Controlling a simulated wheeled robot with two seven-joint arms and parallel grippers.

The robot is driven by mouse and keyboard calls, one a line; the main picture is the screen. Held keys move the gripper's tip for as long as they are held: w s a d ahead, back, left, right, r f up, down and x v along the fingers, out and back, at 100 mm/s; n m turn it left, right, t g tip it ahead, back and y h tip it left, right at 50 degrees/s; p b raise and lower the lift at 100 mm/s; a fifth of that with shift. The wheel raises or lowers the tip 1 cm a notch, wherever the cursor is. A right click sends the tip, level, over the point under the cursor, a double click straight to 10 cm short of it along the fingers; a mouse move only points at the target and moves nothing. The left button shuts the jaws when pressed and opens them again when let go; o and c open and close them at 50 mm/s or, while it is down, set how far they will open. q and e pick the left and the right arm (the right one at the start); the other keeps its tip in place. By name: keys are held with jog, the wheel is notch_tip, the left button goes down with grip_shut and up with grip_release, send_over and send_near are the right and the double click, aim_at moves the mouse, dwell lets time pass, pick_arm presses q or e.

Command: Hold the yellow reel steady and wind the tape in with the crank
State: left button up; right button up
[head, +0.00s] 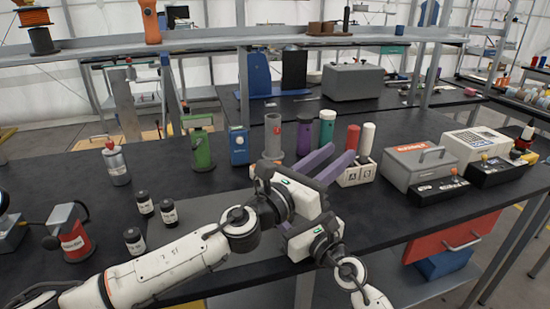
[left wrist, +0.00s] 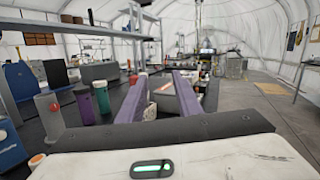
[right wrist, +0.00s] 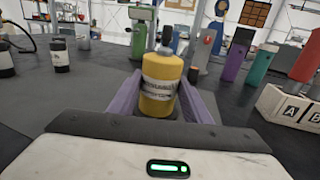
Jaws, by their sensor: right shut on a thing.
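The yellow reel (right wrist: 160,88) stands upright in the right wrist view, a yellow cylinder with a pale label band. My right gripper (right wrist: 163,80) has its purple fingers on either side of it and is shut on it. A grey and dark fitting (right wrist: 166,38) shows at the reel's top; I cannot tell if it is the crank. In the head view the reel is hidden behind my arms. My left gripper (head: 339,154) is open and empty above the table, its fingers pointing back and right; the gap also shows in the left wrist view (left wrist: 157,84). No tape is visible.
Behind stand a green post (head: 198,145), a blue device (head: 239,147) and several coloured cylinders. The A/B block (head: 356,173) and a grey case (head: 419,167) are to the right. Small dark bottles (head: 145,204) and a red-grey tool (head: 71,234) are left.

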pick_arm(q)
jog(key=a+f+n+t+y, duration=0.2)
jog(key=a+f+n+y, duration=0.1)
jog(key=a+y, duration=0.3)
jog(key=a+f+n+t+y, duration=0.2)
jog(key=a+f+y, duration=0.15)
jog(key=a, duration=0.45)
jog(key=a+x, duration=0.1)
jog(key=x, duration=1.1)
jog(key=shift+f, duration=0.45)
jog(key=shift+w, duration=0.1)
jog(key=shift+c, duration=0.5)
grip_shut()
